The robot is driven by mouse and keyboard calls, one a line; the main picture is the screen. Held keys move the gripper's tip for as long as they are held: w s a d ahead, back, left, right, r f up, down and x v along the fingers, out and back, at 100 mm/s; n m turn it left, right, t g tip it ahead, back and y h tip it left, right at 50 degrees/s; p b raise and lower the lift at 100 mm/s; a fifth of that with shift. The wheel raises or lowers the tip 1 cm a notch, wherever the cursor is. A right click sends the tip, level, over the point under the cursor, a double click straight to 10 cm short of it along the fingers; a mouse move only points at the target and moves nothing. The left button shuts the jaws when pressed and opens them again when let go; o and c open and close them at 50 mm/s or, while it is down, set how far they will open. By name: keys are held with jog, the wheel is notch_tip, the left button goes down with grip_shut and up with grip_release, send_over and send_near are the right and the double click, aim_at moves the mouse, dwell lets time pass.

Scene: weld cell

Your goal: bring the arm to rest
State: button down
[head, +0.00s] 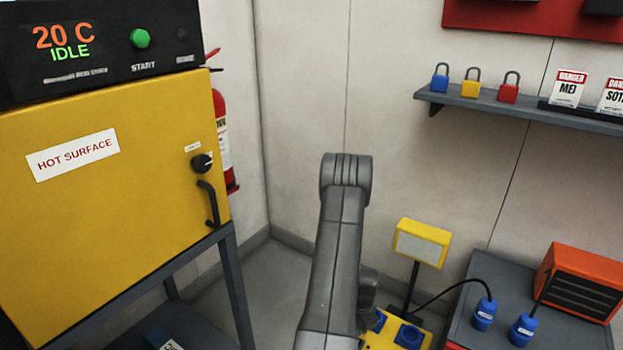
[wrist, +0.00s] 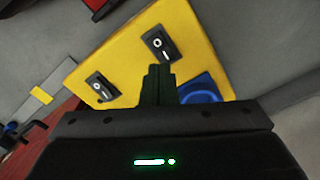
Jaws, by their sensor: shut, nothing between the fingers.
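My arm rises in the middle of the head view, its grey link bent over at the top. My gripper is hidden behind the arm in the head view. In the wrist view my gripper (wrist: 158,84) shows as dark fingers together, with nothing between them. It points over a yellow panel (wrist: 120,50) with two black rocker switches (wrist: 158,43) and a blue round socket (wrist: 205,90). I cannot tell whether the fingertips touch the panel. The yellow panel also shows in the head view (head: 378,343), low beside my arm.
A yellow oven (head: 110,215) reading 20 C IDLE stands at left, its door shut. A fire extinguisher (head: 222,140) hangs behind it. At right are a shelf (head: 520,106) with padlocks, a bench (head: 480,268) with blue plugs (head: 484,315), and an orange machine (head: 585,285). Floor (head: 270,285) is bare between.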

jog(key=shift+f, duration=0.1)
notch_tip(320, 180, down, 7)
jog(key=b, duration=0.3)
jog(key=shift+b, duration=0.4)
jog(key=shift+r, duration=0.2)
notch_tip(320, 180, up, 9)
jog(key=p, duration=0.6)
dwell(0.7)
